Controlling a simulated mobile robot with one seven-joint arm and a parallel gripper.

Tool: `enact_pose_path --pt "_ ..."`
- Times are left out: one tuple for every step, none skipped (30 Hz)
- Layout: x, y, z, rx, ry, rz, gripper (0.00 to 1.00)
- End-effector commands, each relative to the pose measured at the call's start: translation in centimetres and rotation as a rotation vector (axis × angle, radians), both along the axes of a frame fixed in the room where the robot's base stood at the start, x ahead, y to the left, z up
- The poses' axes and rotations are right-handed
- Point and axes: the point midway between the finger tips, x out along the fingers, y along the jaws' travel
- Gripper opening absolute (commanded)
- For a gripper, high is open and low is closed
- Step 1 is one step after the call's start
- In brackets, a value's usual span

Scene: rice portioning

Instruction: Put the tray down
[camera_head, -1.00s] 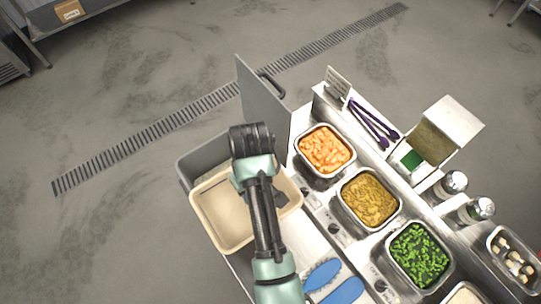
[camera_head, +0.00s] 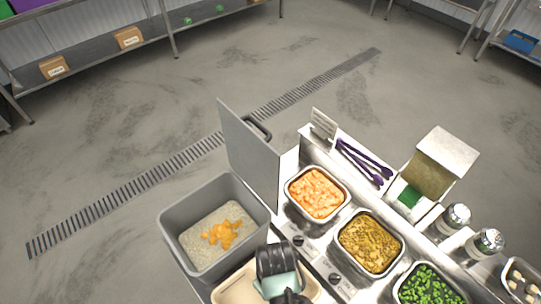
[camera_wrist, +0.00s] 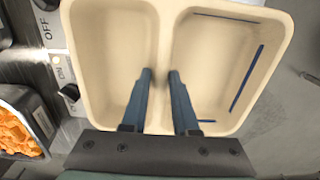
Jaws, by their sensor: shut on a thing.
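A beige tray (camera_head: 237,287) with two compartments shows at the bottom of the head view, partly cut off and partly behind my arm. In the wrist view the tray (camera_wrist: 110,60) fills the middle, and both compartments look empty. Blue lines show in the right compartment. My gripper (camera_wrist: 160,75) has one finger on each side of the tray's central divider and is shut on it. Its fingertips are hidden in the head view. I cannot tell whether the tray touches the surface below.
A grey bin (camera_head: 181,222) of rice with an orange heap stands just beyond the tray, with an upright grey panel (camera_head: 247,150) behind it. To the right are pans of orange food (camera_head: 317,192), brown food (camera_head: 370,242) and green food (camera_head: 428,288), with control knobs (camera_head: 335,279) beside them.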

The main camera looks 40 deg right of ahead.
Motion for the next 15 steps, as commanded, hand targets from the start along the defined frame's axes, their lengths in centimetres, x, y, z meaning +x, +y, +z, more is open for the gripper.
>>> enact_pose_path --pt "0.0 0.0 -0.4 0.0 0.001 0.0 0.0" --pt "0.0 0.0 -0.6 0.0 0.0 0.0 0.0" --pt "0.0 0.0 -0.8 0.0 0.001 0.0 0.0" --pt "0.0 0.0 -1.1 0.0 0.001 0.0 0.0" --pt "0.0 0.0 -1.4 0.001 0.001 0.0 0.0" --pt "0.0 0.0 -2.0 0.001 0.002 0.0 0.0" --pt "0.0 0.0 -2.4 0.001 0.003 0.0 0.0" --pt "0.0 0.0 -2.9 0.002 0.003 0.0 0.0" --pt "0.0 0.0 -3.4 0.001 0.002 0.0 0.0" --pt "0.0 0.0 -3.8 0.001 0.003 0.0 0.0" --pt "0.0 0.0 -4.1 0.001 0.001 0.0 0.0" --pt "0.0 0.0 -4.5 0.001 0.001 0.0 0.0" --pt "0.1 0.0 -4.6 0.0 0.0 0.0 0.0" --pt "0.1 0.0 -4.8 0.0 -0.001 0.0 0.0" --pt "0.1 0.0 -4.9 -0.001 -0.001 0.0 0.0"
